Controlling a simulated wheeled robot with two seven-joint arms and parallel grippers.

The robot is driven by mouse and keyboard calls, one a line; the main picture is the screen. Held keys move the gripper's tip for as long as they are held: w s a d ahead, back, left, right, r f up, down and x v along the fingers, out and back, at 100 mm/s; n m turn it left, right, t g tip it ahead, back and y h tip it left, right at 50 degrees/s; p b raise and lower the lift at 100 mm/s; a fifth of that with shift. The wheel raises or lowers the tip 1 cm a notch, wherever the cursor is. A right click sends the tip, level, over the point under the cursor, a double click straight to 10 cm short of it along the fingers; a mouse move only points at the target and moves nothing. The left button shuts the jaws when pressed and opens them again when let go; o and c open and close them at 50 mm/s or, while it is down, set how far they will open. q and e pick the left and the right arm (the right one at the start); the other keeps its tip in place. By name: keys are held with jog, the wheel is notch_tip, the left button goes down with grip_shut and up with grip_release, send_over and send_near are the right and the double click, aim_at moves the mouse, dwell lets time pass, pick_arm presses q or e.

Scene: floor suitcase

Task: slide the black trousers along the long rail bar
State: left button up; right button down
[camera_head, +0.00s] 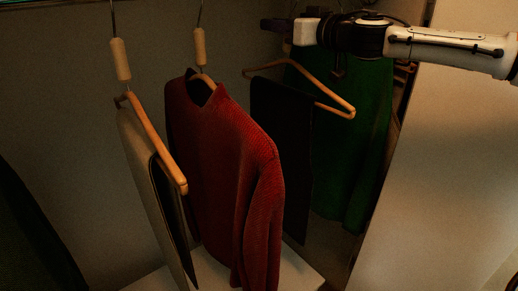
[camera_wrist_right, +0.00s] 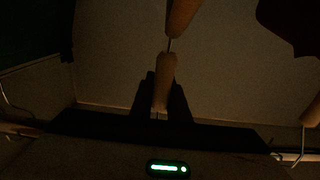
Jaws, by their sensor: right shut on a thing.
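The black trousers (camera_head: 281,130) hang folded from a wooden hanger (camera_head: 336,97) between the red sweater and the green garment in the head view. My right gripper (camera_head: 272,23) is above them, reaching in from the right. In the right wrist view its fingers (camera_wrist_right: 160,100) are shut on the pale wooden grip (camera_wrist_right: 166,75) of a hanger, with more of the wooden hanger (camera_wrist_right: 181,17) beyond. My left gripper is not in view.
A red sweater (camera_head: 222,165) hangs just left of the trousers. A beige and dark garment (camera_head: 140,165) hangs farther left. A green garment (camera_head: 352,160) hangs close behind on the right. A pale upright panel (camera_head: 440,180) stands at right, and a pale surface (camera_head: 292,272) lies below.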

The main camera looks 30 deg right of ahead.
jog(key=shift+w+d, duration=0.1)
jog(key=shift+d, duration=1.7)
jog(key=d, duration=0.2)
jog(key=d+p, duration=0.1)
jog(key=d, duration=0.1)
jog(key=shift+w+d, duration=0.2)
jog(key=shift+d, duration=0.05)
jog(key=c, duration=1.6)
grip_release()
jog(key=shift+f, duration=0.1)
